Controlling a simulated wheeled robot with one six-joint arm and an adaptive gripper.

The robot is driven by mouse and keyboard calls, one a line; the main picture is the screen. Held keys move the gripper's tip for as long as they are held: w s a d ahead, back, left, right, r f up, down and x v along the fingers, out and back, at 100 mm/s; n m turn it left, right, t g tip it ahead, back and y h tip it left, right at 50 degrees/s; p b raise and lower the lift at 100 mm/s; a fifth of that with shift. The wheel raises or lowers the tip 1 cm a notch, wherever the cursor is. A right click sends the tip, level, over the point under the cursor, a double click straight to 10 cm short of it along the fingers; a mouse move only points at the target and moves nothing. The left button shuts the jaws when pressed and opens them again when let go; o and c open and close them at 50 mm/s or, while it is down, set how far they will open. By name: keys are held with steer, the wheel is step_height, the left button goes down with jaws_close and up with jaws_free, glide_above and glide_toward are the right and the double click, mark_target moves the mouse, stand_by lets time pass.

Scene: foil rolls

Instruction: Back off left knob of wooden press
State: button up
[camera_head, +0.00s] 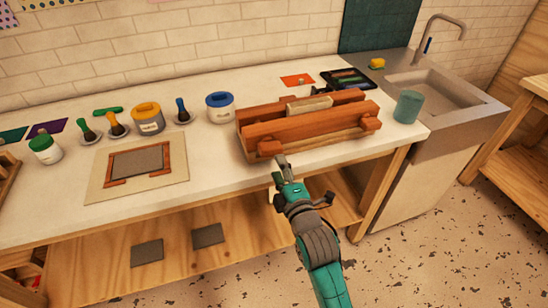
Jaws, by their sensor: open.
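The wooden press (312,127) is reddish brown and stands on the right part of the white counter, with a paler block between its beams. Its left knob (268,148) is a rounded wooden piece at the front left. Its right knob (371,123) sticks out at the front right. My gripper (281,165) is open and empty, just below and right of the left knob in the picture. I cannot tell whether the fingertips touch the knob. The arm reaches up from the bottom of the view.
A teal cup (408,107) stands right of the press, before the sink (445,92). A blue-lidded jar (220,107) stands close on its left. A framed board (137,162) lies further left. The counter's front edge runs below the press, above a wooden shelf (180,275).

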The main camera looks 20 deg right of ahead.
steer(key=s, duration=0.3)
steer(key=shift+s, duration=0.1)
stand_by(0.4)
steer(key=s+f+m+g, duration=0.1)
steer(key=s+f+m, duration=0.4)
steer(key=s, duration=0.6)
steer(key=s+f+m+g, duration=0.1)
steer(key=s+f+m, duration=0.2)
steer(key=s+f, duration=0.5)
steer(key=s+r+m, duration=0.2)
steer(key=s+m, duration=0.2)
steer(key=s, duration=0.7)
steer(key=s+r+m+g, duration=0.1)
steer(key=s+m, duration=0.3)
steer(key=s, duration=0.7)
steer(key=shift+s+d+r, duration=0.15)
steer(key=shift+s+r, duration=0.15)
steer(key=shift+r, duration=0.2)
